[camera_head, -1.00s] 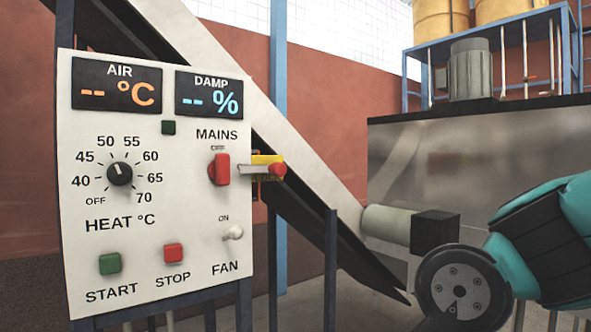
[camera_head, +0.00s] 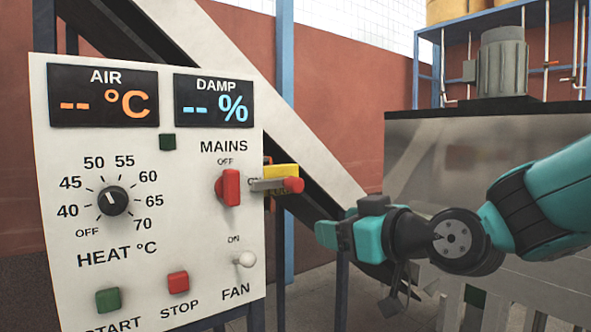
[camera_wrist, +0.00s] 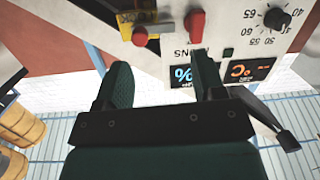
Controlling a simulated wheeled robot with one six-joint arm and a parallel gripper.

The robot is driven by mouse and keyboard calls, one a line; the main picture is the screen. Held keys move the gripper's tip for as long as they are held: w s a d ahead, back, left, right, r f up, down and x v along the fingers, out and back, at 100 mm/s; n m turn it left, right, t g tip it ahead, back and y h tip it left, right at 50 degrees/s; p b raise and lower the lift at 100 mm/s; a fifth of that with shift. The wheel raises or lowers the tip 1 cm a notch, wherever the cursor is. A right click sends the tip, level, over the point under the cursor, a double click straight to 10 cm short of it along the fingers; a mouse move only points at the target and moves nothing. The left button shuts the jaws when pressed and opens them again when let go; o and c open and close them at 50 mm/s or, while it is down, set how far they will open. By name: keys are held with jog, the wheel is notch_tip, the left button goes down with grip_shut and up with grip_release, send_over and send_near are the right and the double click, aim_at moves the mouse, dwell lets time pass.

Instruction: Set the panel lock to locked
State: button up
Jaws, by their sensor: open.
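The white control panel (camera_head: 150,235) fills the left of the head view. No control on it carries a readable lock label. At its right edge is a yellow piece (camera_head: 284,171) with a grey lever (camera_head: 268,185) ending in a red knob (camera_head: 293,185); I cannot tell whether this is the panel lock. My gripper (camera_head: 330,233) is right of and below the knob, apart from it. In the wrist view my gripper (camera_wrist: 161,78) has its two dark green fingers spread with nothing between them. Beyond them are the red knob (camera_wrist: 140,37) and the yellow piece (camera_wrist: 126,25).
The red MAINS switch (camera_head: 231,187) is close left of the lever. The FAN toggle (camera_head: 244,259), STOP button (camera_head: 178,282), START button (camera_head: 108,300) and heat dial (camera_head: 113,201) are also on the panel. A sloping chute (camera_head: 225,70) runs behind it. A metal tank (camera_head: 450,150) stands right.

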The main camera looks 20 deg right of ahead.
notch_tip(320, 180, up, 3)
jog(key=w+d+t+h, duration=0.1)
jog(key=d+t, duration=0.1)
jog(key=d, duration=0.1)
jog(key=p, duration=1.5)
send_near(299, 186)
jog(key=shift+m, duration=0.3)
jog(key=x, duration=0.9)
jog(key=shift+w+a+r, duration=0.15)
jog(key=shift+w+a, duration=0.05)
jog(key=shift+w, duration=0.2)
jog(key=shift+w+a, duration=0.1)
jog(key=shift+w, duration=0.35)
